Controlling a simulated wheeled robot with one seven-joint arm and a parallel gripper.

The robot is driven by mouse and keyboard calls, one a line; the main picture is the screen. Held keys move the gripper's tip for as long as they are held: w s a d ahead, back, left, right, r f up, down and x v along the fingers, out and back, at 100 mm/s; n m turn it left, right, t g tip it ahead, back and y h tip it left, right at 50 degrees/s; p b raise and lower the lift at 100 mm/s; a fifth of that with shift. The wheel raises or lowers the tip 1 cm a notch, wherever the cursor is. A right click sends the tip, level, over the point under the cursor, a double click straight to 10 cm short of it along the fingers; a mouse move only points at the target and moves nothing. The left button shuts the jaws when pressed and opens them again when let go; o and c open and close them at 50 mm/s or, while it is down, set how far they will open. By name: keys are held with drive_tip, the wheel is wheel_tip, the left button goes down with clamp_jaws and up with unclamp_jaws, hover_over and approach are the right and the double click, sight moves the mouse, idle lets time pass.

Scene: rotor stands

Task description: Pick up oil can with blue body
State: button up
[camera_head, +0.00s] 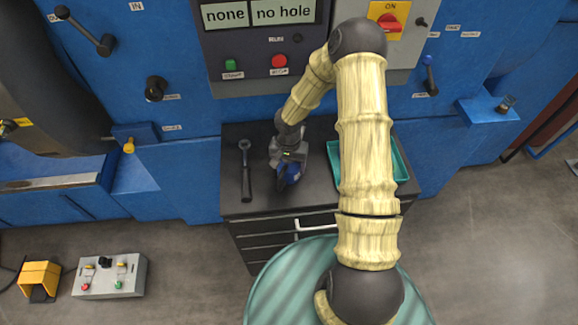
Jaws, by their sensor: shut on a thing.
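The oil can with a blue body (290,176) is on the dark top of a small drawer cabinet (240,206), in the middle of the head view. My gripper (287,164) reaches down from above and is shut on the oil can. The gripper covers the can's upper part, so I see mainly its blue side. I cannot tell whether the can's base touches the cabinet top.
A teal tray (402,168) sits to the right, partly behind my arm. A blue machine (170,100) with a control panel (262,60) stands behind. A control box (110,277) is at lower left.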

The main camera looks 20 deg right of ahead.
drive_tip(key=shift+r, duration=0.15)
wheel_tip(320, 180, up, 10)
drive_tip(key=b, duration=0.3)
idle(0.4)
drive_tip(key=o, duration=0.6)
drive_tip(key=c, duration=0.9)
drive_tip(key=shift+r+p, duration=1.55)
drive_tip(key=shift+r, duration=0.4)
drive_tip(key=shift+f, duration=0.1)
